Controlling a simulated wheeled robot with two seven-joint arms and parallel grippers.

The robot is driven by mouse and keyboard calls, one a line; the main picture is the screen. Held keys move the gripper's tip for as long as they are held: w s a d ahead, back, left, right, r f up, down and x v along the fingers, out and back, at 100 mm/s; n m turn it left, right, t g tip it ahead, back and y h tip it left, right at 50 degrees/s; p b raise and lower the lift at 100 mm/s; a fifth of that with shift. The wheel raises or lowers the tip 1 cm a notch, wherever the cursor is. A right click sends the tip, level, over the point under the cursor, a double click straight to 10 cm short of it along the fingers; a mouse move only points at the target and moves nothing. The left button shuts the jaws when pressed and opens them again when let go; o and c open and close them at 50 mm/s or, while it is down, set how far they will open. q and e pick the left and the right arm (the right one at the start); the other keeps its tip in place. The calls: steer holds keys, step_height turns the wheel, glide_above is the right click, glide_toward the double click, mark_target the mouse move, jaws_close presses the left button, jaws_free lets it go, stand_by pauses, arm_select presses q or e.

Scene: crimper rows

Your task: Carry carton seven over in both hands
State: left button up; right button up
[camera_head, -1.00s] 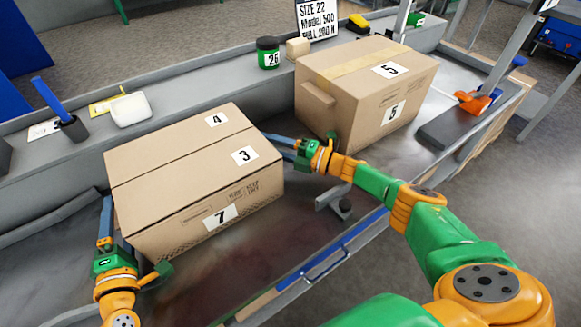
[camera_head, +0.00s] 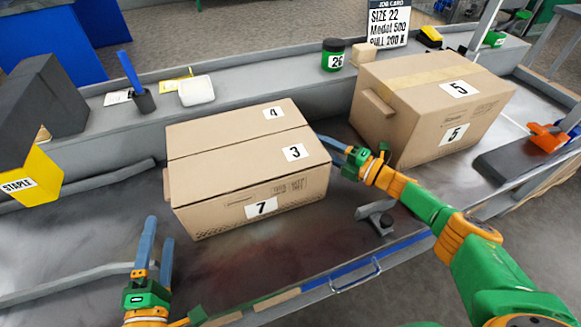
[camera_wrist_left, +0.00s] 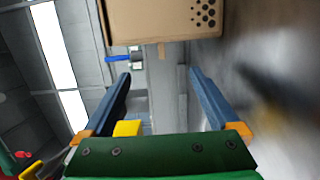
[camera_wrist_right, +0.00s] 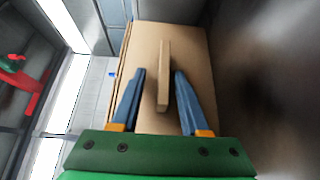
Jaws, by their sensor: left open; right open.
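Carton seven (camera_head: 225,211) is a closed brown box on the grey bench, labelled 7 on its front and 4 and 3 on top. My left gripper (camera_head: 158,232) is open and empty, in front of its left end and apart from it. The left wrist view shows the carton's dotted corner (camera_wrist_left: 165,20) beyond the open fingers (camera_wrist_left: 160,75). My right gripper (camera_head: 328,146) is open at the carton's right end. In the right wrist view a cardboard handle (camera_wrist_right: 164,75) stands out from the box side between the spread fingers (camera_wrist_right: 158,75).
A carton marked 5 (camera_head: 415,128) stands close on the right, behind my right gripper. A jar marked 26 (camera_head: 333,57), a white dish (camera_head: 196,91) and a sign (camera_head: 388,20) sit on the rear ledge. A yellow STAPLE object (camera_head: 35,175) is at left. A grey bracket (camera_head: 375,212) lies near the front edge.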

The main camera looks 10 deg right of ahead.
steer(key=o, duration=0.8)
step_height(320, 180, up, 10)
steer(key=shift+w+r, duration=0.1)
arm_select(q)
steer(key=shift+a+f, duration=0.1)
